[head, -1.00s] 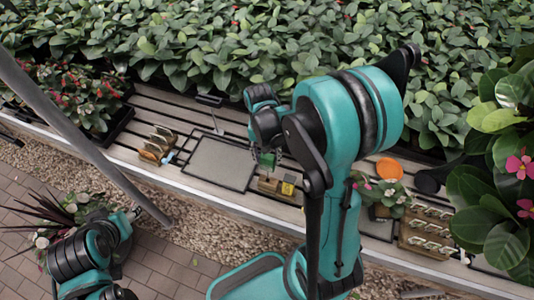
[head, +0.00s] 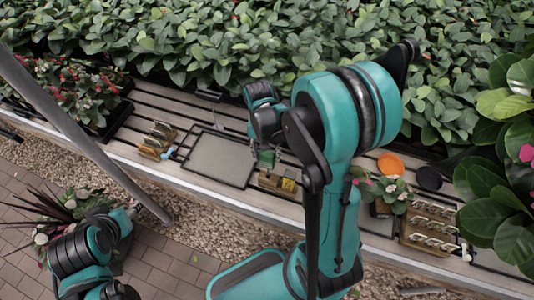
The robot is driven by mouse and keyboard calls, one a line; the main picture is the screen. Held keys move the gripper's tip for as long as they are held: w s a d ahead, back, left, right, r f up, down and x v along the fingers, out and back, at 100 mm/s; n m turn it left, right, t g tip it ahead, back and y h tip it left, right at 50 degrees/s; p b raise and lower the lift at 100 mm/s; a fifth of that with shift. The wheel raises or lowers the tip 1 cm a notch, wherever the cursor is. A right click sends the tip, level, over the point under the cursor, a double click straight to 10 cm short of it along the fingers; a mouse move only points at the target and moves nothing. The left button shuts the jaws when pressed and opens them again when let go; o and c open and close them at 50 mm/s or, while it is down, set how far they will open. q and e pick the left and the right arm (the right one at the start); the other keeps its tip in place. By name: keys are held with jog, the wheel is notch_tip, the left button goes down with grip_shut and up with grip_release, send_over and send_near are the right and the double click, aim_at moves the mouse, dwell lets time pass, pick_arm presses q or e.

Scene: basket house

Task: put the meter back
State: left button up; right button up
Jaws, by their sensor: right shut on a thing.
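My right gripper (head: 267,152) points down over the bench beside the grey framed mat, partly hidden by its own arm. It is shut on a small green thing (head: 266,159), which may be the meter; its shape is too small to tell. A wooden holder (head: 269,180) with a yellow item (head: 288,186) stands just below and in front of the gripper. The green thing appears above or behind the holder; I cannot tell whether they touch.
A grey framed mat (head: 218,160) lies left of the gripper. Small wooden blocks (head: 157,141) stand farther left. An orange dish (head: 391,164), a dark round dish (head: 428,178), a potted plant (head: 386,195) and a wooden rack (head: 430,227) are right. Dense foliage lines the back.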

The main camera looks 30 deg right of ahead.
aim_at(267, 166)
dwell(0.5)
jog(key=shift+f+b, duration=1.9)
jog(key=shift+f, duration=0.15)
jog(key=shift+f+b, duration=1.8)
jog(key=shift+f, duration=0.15)
jog(key=o, duration=1.6)
jog(key=shift+o, duration=0.2)
jog(key=shift+r, duration=0.1)
